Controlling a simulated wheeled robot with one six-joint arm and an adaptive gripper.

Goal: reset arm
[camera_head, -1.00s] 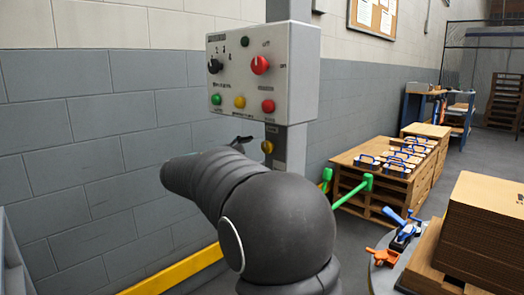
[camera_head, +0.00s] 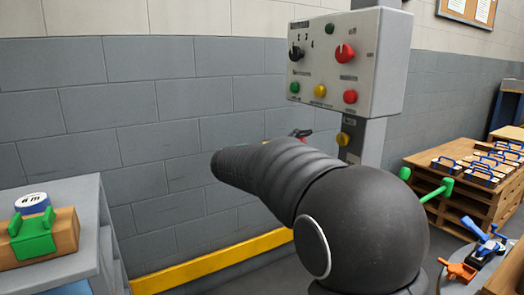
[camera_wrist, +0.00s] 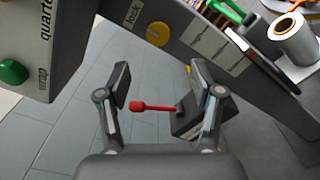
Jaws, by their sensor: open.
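My arm (camera_head: 360,225) reaches away from the camera toward the wall in the head view, and its dark bulk hides most of my gripper. In the wrist view my gripper (camera_wrist: 160,78) shows two fingers spread well apart, with nothing held between them. A red-ended lever (camera_wrist: 155,107) shows in the gap between the fingers, farther off by a dark box; I cannot tell its distance. The grey control box (camera_head: 345,62) with a red knob and coloured buttons is on a post behind my arm. Its side with a green button (camera_wrist: 12,72) shows at the wrist view's left.
A yellow knob (camera_wrist: 158,35) is on the post close above the fingers. A grey cabinet (camera_head: 75,200) at left carries a wooden block with a green clamp. Pallets with blue-handled pieces (camera_head: 470,172) stand at right. A yellow rail (camera_head: 215,262) runs along the wall.

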